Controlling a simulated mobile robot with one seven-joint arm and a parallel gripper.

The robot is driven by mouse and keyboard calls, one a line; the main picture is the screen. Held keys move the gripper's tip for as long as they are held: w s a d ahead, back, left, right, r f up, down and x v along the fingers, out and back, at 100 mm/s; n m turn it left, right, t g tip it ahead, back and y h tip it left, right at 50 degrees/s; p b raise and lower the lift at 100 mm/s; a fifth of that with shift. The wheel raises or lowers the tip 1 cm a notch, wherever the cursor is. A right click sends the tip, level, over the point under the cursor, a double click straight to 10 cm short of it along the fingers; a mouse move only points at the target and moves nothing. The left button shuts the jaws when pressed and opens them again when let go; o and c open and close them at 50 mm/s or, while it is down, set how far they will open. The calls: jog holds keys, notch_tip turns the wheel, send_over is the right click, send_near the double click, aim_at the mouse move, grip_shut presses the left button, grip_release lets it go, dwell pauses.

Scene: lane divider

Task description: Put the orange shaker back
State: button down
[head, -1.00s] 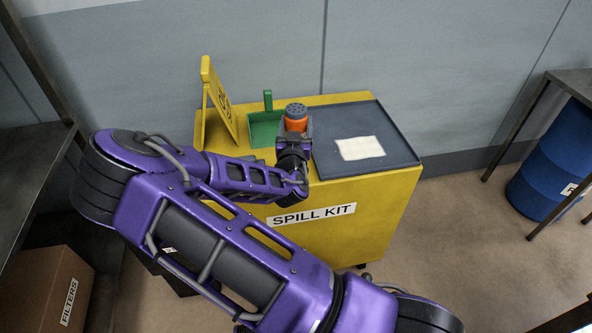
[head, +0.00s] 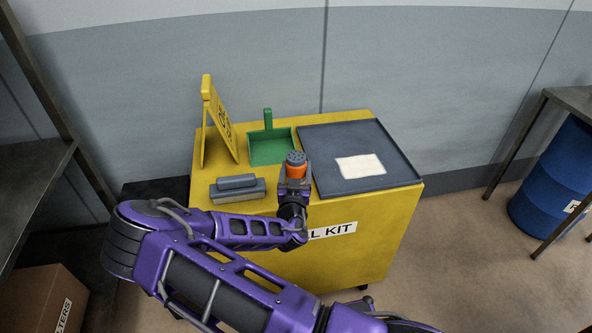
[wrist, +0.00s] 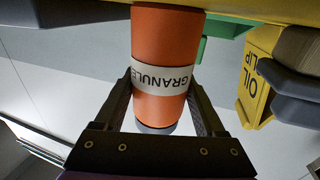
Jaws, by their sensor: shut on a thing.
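The orange shaker (head: 296,171) has a dark perforated cap and stands upright in my gripper (head: 294,187), over the front part of the yellow cart's top, just left of the dark tray. Its lower part is hidden by my gripper in the head view, so I cannot tell whether it touches the cart. In the wrist view the shaker (wrist: 166,50) shows a white label reading "GRANULE…", upside down, between the two fingers of my gripper (wrist: 162,90), which are shut on it.
A shelf stands left, a blue drum (head: 550,185) right.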

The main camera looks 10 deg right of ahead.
grip_release()
jog(key=shift+f, duration=0.15)
jog(key=v, duration=1.7)
jog(key=shift+a+f, duration=0.2)
jog(key=shift+a, duration=0.15)
